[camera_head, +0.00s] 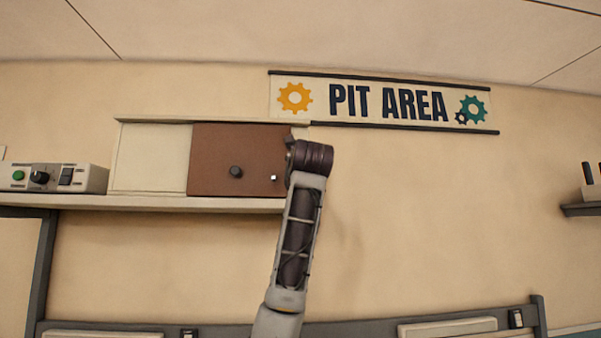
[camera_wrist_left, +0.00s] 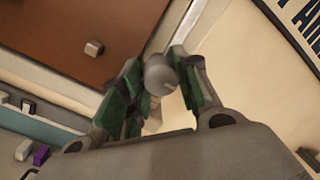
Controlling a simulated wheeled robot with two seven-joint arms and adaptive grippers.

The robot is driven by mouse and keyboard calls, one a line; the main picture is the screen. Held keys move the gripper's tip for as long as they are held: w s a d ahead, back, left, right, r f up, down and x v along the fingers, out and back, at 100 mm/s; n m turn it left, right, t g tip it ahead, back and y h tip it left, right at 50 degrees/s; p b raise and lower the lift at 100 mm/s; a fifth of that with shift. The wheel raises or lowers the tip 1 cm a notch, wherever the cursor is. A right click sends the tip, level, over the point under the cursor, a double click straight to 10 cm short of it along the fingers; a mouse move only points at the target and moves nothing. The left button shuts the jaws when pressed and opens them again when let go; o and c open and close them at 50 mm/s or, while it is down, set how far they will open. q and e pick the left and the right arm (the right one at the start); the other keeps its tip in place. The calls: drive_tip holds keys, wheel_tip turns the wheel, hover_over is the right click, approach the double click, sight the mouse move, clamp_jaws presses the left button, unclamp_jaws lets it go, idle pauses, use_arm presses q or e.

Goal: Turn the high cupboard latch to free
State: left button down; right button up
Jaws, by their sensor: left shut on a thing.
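The high cupboard (camera_head: 151,157) has a brown door (camera_head: 215,150) with a dark round knob (camera_head: 236,172) and a small silver stud (camera_head: 273,178) near its right edge. In the left wrist view the brown door (camera_wrist_left: 70,25) fills the upper left, with a small stud (camera_wrist_left: 93,48) on it. My left gripper (camera_wrist_left: 160,85) is shut on a round grey latch knob (camera_wrist_left: 162,75) beside the door's edge strip. In the head view my forearm and wrist hide the gripper and this knob. The latch's turned position cannot be told. My right gripper is not in view.
A control box (camera_head: 52,178) with a green button stands on the shelf (camera_head: 170,203) left of the cupboard. A "PIT AREA" sign (camera_head: 385,101) hangs on the wall just above and right.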

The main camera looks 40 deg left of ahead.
use_arm(q)
drive_tip(key=shift+w+f+m, duration=0.1)
drive_tip(key=shift+f+m, duration=0.1)
drive_tip(key=shift+m, duration=0.3)
drive_tip(key=c, duration=1)
unclamp_jaws()
drive_tip(key=shift+r, duration=0.1)
drive_tip(key=shift+s+d, duration=0.1)
drive_tip(key=shift+s, duration=0.1)
drive_tip(key=v, duration=1.1)
drive_tip(key=shift+s+d, duration=0.25)
